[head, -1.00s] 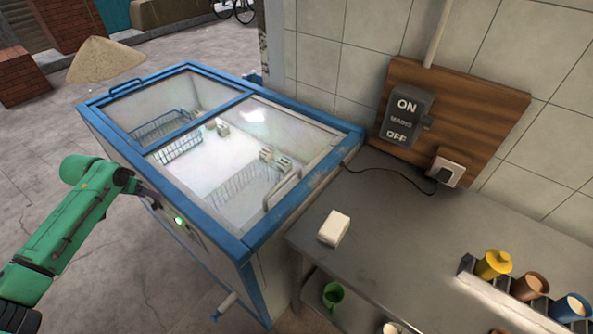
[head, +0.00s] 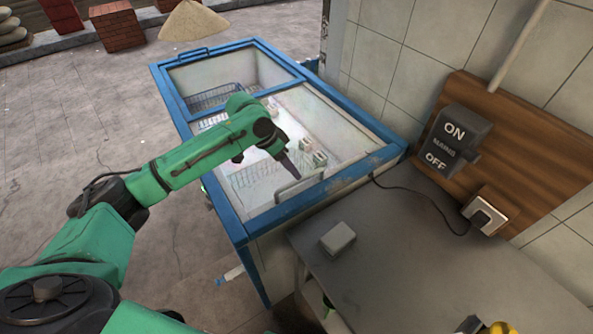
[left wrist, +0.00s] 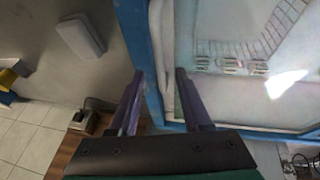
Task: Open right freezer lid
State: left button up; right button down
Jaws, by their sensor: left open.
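The chest freezer (head: 236,222) has a blue frame and two glass lids. The right freezer lid (head: 345,150) lies closed, with baskets and small cartons visible through its glass. Its pale bar handle (head: 299,184) is near the right end; it also shows in the left wrist view (left wrist: 157,45). My left gripper (head: 293,172) is above the lid, close by the handle, pointing down. In the left wrist view its two dark fingers (left wrist: 159,74) are apart, and the handle appears between them. Whether they touch it I cannot tell.
A grey counter (head: 400,260) adjoins the freezer's right end, with a small white box (head: 338,238) on it. Open floor lies left of the freezer.

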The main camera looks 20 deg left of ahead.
pick_arm(q)
jog(key=x, duration=0.3)
jog(key=shift+d, duration=0.2)
jog(key=shift+a+f, duration=0.15)
jog(key=shift+f, duration=0.2)
grip_shut()
jog(key=shift+r, duration=0.1)
dwell(0.8)
